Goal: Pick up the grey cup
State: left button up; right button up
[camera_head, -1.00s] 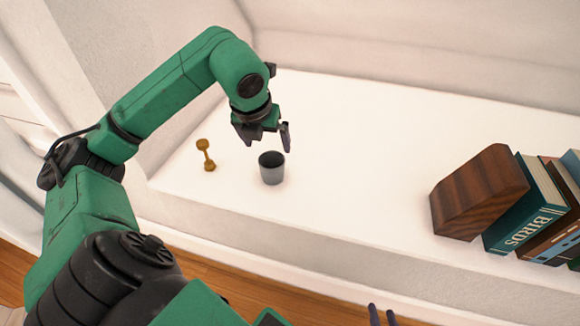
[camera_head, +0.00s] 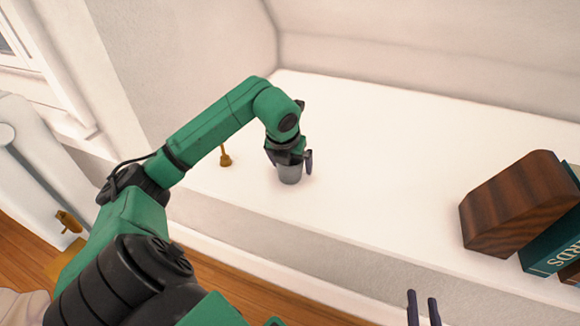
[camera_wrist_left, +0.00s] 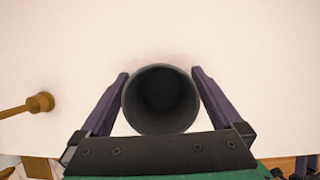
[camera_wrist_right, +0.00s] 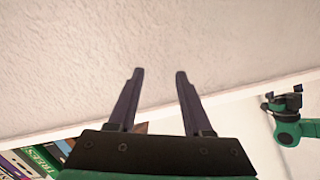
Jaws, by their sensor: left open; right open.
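The grey cup (camera_head: 289,174) stands upright on the white ledge, below my left gripper (camera_head: 292,160) in the head view. In the left wrist view the cup (camera_wrist_left: 160,100) sits between the two open fingers of my left gripper (camera_wrist_left: 160,80), its dark inside facing the camera. A narrow gap shows at each side near the fingertips. Part of the cup's rim is hidden by the gripper in the head view. My right gripper (camera_head: 424,302) is open and empty at the bottom of the head view; its fingers (camera_wrist_right: 158,75) show apart in the right wrist view.
A small brass object (camera_head: 225,157) stands on the ledge left of the cup, close to my left arm; it also shows in the left wrist view (camera_wrist_left: 38,103). A wooden block (camera_head: 515,205) and books (camera_head: 553,245) stand at the right. The ledge between is clear.

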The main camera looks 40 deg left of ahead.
pick_arm(q)
jog(key=c, duration=1.2)
jog(key=shift+r, duration=0.1)
